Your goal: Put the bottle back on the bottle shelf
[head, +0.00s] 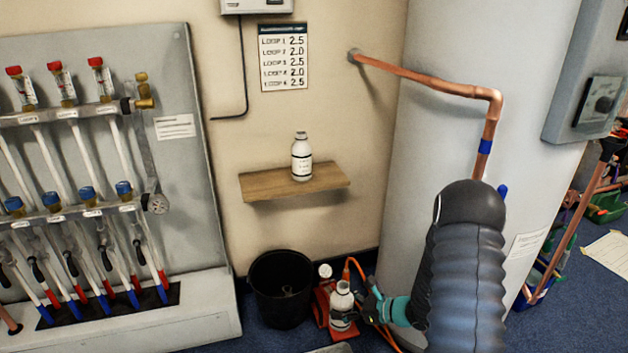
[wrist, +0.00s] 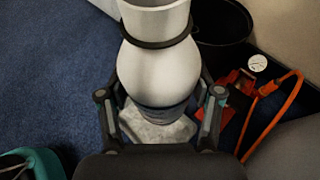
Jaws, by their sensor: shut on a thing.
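A white bottle (head: 341,306) with a dark ring at its neck is held in my gripper (head: 364,309), low down beside the black bucket. In the wrist view the bottle (wrist: 157,60) is between the two fingers (wrist: 160,104), which are shut on it. I cannot tell whether its base touches anything below. The wooden bottle shelf (head: 262,187) is on the wall, above and left of my gripper. Another white bottle (head: 301,158) stands upright on it, near the middle.
The black bucket (head: 272,305) stands under the shelf. A red device (wrist: 238,84) with a gauge and orange hose is close to my gripper. A grey tank (head: 430,140) with copper pipe (head: 425,78) is at right, a manifold panel (head: 170,80) at left. Shelf ends are bare.

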